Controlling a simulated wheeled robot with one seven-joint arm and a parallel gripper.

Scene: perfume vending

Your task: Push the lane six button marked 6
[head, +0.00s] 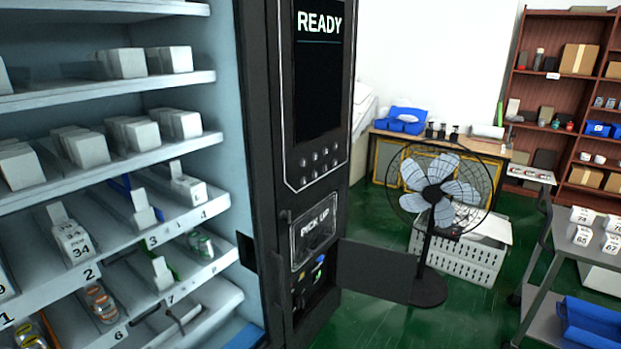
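The vending machine's keypad of small round buttons (318,166) sits in two rows below the display (318,70), which reads READY. The marks on the buttons are too small to read, so I cannot tell which one is 6. The shelf label 6 (120,335) is on the lower left shelf, in front of a lane holding an orange and clear item (100,302). My gripper is not in view.
The PICK UP window (315,230) is below the keypad, above an opening with small items. A dark panel (375,270) juts out to the right. A fan (437,190), white crate (455,260) and grey trolley (545,260) stand further right on green floor.

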